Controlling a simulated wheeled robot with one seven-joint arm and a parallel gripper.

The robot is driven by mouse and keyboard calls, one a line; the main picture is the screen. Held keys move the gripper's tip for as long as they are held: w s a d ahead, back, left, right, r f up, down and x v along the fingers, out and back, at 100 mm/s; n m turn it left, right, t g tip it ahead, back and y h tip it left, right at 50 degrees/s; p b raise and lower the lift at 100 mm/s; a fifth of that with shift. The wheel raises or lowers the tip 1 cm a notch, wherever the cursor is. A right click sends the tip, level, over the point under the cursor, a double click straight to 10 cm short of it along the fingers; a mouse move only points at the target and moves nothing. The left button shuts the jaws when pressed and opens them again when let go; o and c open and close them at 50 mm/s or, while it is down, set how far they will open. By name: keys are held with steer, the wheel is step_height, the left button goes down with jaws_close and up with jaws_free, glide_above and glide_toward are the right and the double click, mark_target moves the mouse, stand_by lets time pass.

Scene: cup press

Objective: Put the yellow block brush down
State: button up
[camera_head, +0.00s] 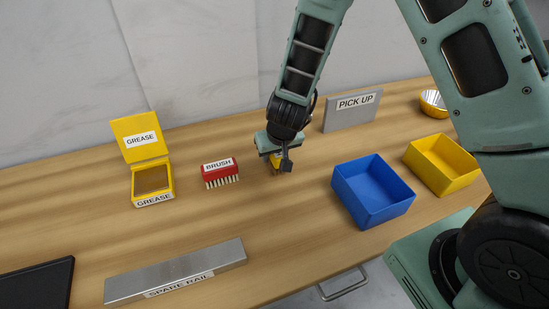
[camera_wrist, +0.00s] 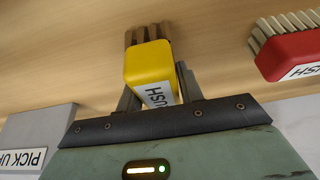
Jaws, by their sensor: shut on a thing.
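The yellow block brush (camera_wrist: 150,65) is between the fingers of my gripper (camera_wrist: 157,88) in the wrist view, its brown bristles turned away from the palm toward the wooden table. Its white label is partly hidden by the gripper. In the head view the yellow brush (camera_head: 275,160) shows only in part below my gripper (camera_head: 278,158), which is shut on it. The brush is at or very close to the table top (camera_head: 290,215); I cannot tell whether the bristles touch it.
A red brush (camera_head: 219,172) stands to the left, beside an open yellow grease box (camera_head: 137,150). A blue bin (camera_head: 373,190) and a yellow bin (camera_head: 445,163) are to the right. A grey "PICK UP" plate (camera_head: 350,113) stands behind. A metal spare rail (camera_head: 177,272) lies in front.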

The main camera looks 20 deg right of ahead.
steer(key=shift+f, duration=0.25)
steer(key=shift+f, duration=0.15)
steer(key=o, duration=0.9)
